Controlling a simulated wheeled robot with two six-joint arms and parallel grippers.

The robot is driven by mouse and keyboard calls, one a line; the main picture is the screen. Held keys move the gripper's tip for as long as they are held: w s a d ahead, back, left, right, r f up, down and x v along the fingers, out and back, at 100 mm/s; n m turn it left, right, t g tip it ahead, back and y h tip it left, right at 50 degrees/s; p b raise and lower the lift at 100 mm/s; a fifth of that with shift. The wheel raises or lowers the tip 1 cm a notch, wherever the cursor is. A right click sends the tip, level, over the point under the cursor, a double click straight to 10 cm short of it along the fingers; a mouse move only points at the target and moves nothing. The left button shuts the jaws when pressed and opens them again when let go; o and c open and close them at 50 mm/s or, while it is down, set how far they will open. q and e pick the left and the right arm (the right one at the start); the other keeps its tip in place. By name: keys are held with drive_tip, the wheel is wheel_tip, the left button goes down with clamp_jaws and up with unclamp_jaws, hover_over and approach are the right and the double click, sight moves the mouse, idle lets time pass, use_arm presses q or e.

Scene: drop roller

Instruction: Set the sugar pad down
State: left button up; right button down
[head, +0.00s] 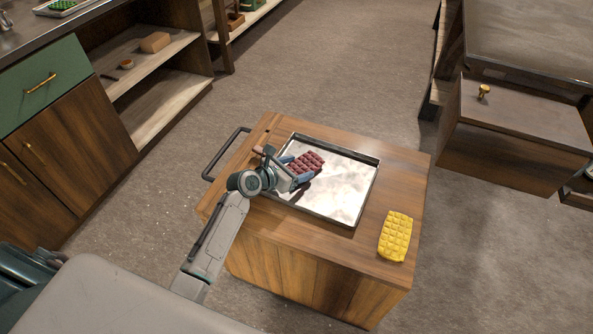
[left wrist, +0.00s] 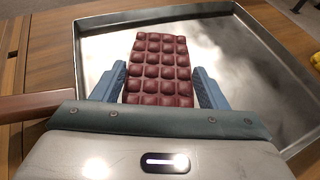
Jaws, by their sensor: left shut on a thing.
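My left gripper (head: 296,168) is shut on a dark red pad (head: 308,162) with a grid of raised squares. The pad lies between the two blue fingers and reaches out past their tips. In the left wrist view the red pad (left wrist: 162,70) is gripped across its sides, its near end hidden by the gripper body. The pad is over the shallow metal tray (head: 367,190), and a shadow shows on the tray below it. A yellow pad (head: 396,236) of similar form lies on the wood to the right of the tray. My right gripper is not in view.
The tray sits on a wooden block cart (head: 400,178) with a dark rail handle (head: 222,152) at its left. A brown bar (left wrist: 35,105) pokes out left of my gripper.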

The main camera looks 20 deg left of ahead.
use_arm(q)
drive_tip(key=shift+f, duration=0.3)
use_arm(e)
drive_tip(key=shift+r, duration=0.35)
use_arm(q)
drive_tip(key=shift+f, duration=0.1)
drive_tip(key=o, duration=1.1)
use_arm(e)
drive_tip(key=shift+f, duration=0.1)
use_arm(q)
drive_tip(key=shift+s, duration=0.1)
drive_tip(key=p+v, duration=0.2)
drive_tip(key=v, duration=1)
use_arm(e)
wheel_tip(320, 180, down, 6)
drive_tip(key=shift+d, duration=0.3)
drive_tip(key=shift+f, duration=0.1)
